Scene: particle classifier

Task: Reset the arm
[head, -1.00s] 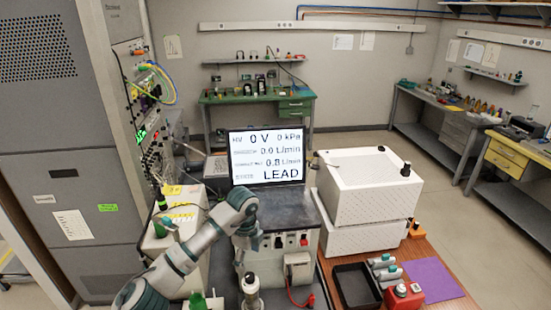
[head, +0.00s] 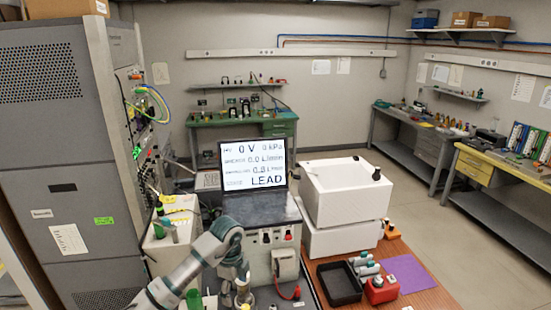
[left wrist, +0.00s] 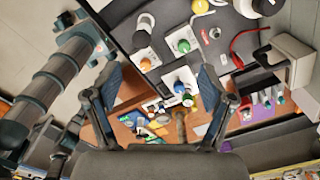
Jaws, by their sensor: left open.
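My left arm comes in from the bottom left in the head view, bent at the elbow. My left gripper (head: 241,287) points down over the front of the dark bench beside the instrument box, near the picture's bottom edge. In the left wrist view the two dark fingers of the left gripper (left wrist: 150,92) stand wide apart with nothing between them. Below and beyond them are small white blocks with coloured knobs (left wrist: 181,40), apart from the fingers. My right gripper is not in view.
A monitor (head: 252,165) reading LEAD stands behind the arm. White boxes (head: 345,205) are stacked to the right. A black tray (head: 338,284), a red block (head: 381,289) and a purple mat (head: 408,272) lie on the wooden table. A grey cabinet (head: 70,150) stands left.

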